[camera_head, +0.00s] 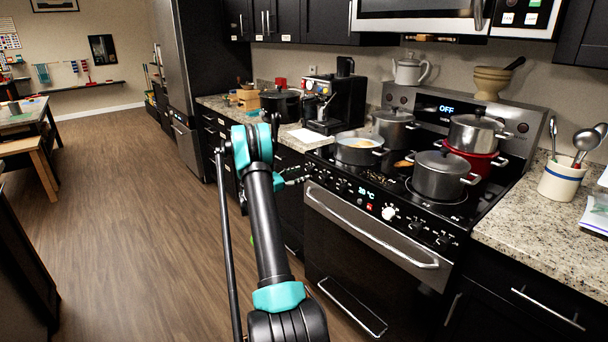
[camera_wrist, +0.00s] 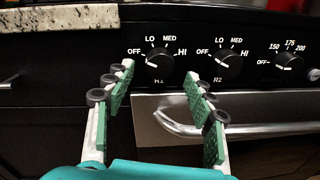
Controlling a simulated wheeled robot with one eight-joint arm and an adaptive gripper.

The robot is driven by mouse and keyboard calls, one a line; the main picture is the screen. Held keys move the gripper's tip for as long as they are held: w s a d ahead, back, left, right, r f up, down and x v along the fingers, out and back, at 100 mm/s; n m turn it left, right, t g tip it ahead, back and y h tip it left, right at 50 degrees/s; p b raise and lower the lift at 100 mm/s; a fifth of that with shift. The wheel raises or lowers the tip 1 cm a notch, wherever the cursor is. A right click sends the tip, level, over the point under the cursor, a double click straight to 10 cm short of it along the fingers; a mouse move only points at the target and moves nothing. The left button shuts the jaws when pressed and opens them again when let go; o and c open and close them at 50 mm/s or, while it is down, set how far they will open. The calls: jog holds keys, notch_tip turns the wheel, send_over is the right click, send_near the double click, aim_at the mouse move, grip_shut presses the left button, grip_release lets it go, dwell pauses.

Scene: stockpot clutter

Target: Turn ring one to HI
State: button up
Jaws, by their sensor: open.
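Ring one's black knob, marked R1 (camera_wrist: 159,62), is on the stove's front panel in the wrist view. In the head view my gripper (camera_head: 294,180) is small and partly hidden, by the stove's left front corner.
The R2 knob (camera_wrist: 229,66), also pointing toward OFF, is close right of my right finger. An oven temperature knob (camera_wrist: 290,63) is farther right. The oven handle (camera_wrist: 190,130) juts out below. Several pots, including a grey stockpot (camera_head: 440,178), stand on the stove.

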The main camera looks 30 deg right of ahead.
aim_at(309, 171)
jog(key=shift+d, duration=1.35)
jog(key=shift+c, duration=0.3)
jog(key=c, duration=1.1)
